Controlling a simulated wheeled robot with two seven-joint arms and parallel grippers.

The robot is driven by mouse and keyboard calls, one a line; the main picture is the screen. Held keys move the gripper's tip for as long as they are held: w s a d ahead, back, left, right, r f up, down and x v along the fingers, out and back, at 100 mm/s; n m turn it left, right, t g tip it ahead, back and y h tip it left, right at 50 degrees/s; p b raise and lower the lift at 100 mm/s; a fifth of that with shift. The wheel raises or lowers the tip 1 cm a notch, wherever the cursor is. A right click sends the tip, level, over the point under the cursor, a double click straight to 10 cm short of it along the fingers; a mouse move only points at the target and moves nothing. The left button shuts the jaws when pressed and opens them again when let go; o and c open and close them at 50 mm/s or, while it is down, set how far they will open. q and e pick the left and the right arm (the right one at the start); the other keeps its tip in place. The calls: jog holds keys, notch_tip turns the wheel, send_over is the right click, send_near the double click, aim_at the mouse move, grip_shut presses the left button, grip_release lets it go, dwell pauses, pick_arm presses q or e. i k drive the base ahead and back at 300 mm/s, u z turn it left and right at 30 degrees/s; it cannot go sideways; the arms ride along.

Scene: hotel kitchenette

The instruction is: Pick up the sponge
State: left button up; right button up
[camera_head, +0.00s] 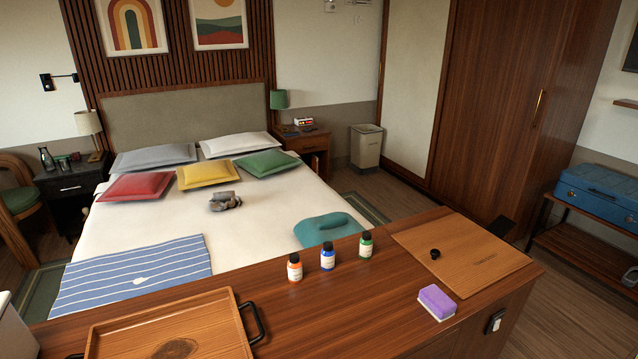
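A purple sponge (437,301) with a paler lower layer lies flat on the brown wooden counter (370,315), near its front right edge. Nothing covers it or touches it. Neither of my grippers shows in the head view.
Three small bottles, orange-labelled (294,268), blue (327,257) and green (366,244), stand left of the sponge. A wooden board (470,255) with a small black knob-like piece (435,254) lies behind it. A wooden tray (110,334) with black handles sits at left. Counter around the sponge is clear.

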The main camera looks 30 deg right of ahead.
aim_at(439, 304)
jog(key=z, duration=1.85)
jog(key=k, duration=0.5)
jog(key=z, duration=0.85)
jog(key=i, duration=0.7)
jog(key=u, duration=0.05)
